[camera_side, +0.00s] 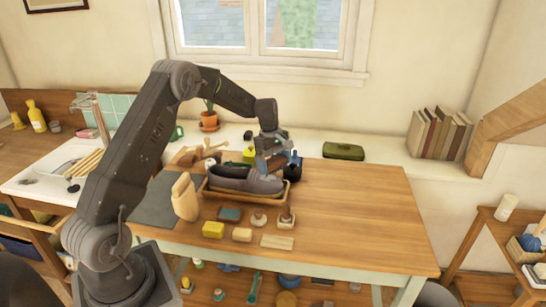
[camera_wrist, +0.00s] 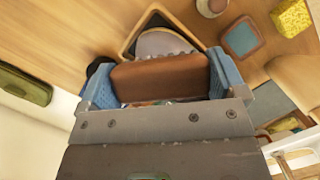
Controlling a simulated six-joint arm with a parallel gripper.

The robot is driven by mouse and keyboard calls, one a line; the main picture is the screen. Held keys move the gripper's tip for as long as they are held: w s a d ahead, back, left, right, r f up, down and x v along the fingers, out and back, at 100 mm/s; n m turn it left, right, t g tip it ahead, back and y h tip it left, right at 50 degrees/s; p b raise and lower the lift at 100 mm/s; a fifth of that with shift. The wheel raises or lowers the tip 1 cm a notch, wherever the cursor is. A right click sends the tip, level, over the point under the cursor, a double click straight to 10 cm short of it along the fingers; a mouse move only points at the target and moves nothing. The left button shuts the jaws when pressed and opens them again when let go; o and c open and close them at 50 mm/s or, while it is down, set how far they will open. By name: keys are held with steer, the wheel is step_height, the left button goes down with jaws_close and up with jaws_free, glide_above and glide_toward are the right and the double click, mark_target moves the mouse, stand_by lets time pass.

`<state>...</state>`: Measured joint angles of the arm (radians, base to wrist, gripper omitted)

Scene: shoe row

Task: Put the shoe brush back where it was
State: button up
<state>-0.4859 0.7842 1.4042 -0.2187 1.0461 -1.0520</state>
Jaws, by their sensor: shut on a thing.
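The shoe brush, a brown block (camera_wrist: 160,78), sits crosswise between the blue fingers of my gripper (camera_wrist: 160,80) in the wrist view. The fingers are shut on its two ends. Its underside is hidden. In the side view my gripper (camera_side: 273,160) is over the back right of a grey shoe (camera_side: 243,181) in a shallow wooden tray (camera_side: 222,194); the brush cannot be made out clearly there. The shoe's pale grey part also shows beyond the brush in the wrist view (camera_wrist: 160,43). I cannot tell whether the brush touches the shoe.
In front of the tray are a yellow sponge (camera_side: 213,230), a blue-topped square item (camera_side: 229,214), a wooden block (camera_side: 242,235), a flat wooden piece (camera_side: 277,242) and knobbed items (camera_side: 286,218). A pale upright piece (camera_side: 185,197) stands left. The table's right side (camera_side: 360,210) is clear.

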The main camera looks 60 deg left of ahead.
steer(key=s+d+f+m+g, duration=0.2)
steer(key=d+m, duration=0.1)
steer(key=m, duration=0.7)
steer(key=m+t+y, duration=0.5)
steer(key=m+y, duration=0.1)
steer(key=m, duration=2.9)
glide_above(277, 238)
steer(key=d, duration=0.1)
step_height(277, 238, down, 4)
steer(key=shift+s+d+r, duration=0.1)
steer(key=shift+s+r, duration=0.05)
steer(key=shift+s, duration=0.25)
steer(key=shift+f, duration=3.4)
steer(key=shift+f, duration=0.6)
